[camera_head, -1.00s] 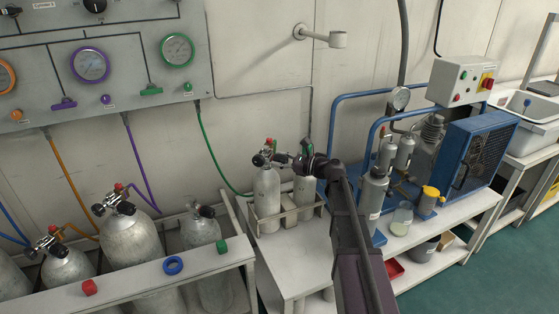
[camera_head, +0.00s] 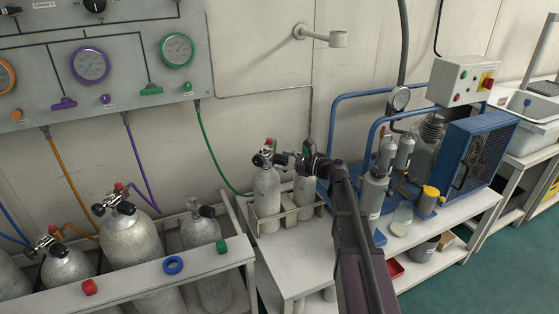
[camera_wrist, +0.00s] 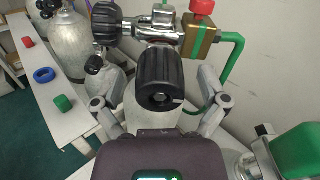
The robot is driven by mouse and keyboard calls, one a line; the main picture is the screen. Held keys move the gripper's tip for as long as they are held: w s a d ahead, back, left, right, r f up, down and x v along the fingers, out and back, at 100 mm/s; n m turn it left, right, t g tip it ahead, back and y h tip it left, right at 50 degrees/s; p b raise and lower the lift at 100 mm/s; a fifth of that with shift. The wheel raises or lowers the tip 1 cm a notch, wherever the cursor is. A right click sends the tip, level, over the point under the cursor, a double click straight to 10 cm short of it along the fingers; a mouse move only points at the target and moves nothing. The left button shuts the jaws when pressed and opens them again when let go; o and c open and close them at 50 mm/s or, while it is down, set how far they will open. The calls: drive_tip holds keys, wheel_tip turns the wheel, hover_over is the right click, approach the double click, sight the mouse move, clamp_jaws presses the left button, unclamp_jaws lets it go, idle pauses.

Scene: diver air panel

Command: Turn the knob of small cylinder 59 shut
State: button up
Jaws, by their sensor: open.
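Two small grey cylinders stand upright in a metal rack on the white bench. The left one (camera_head: 267,195) has a chrome valve, a black knob (camera_wrist: 158,80) facing my wrist camera and a green hose. The right one (camera_head: 305,190) has a green part at its top, which shows at the lower right of the wrist view (camera_wrist: 306,150). I cannot read a number on either. My gripper (camera_wrist: 160,92) is open, with one finger on each side of the left cylinder's black knob. Gaps show between the fingers and knob. In the head view my gripper (camera_head: 288,160) is beside that valve.
A second black knob (camera_wrist: 103,24) and a brass block (camera_wrist: 200,36) with a red cap sit on the valve. Larger cylinders (camera_head: 130,230) stand in a rack at left. A blue compressor (camera_head: 478,155) is at right. The bench front (camera_head: 290,262) is clear.

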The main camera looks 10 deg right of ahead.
drive_tip(key=v, duration=1.1)
drive_tip(key=shift+s+a, duration=0.1)
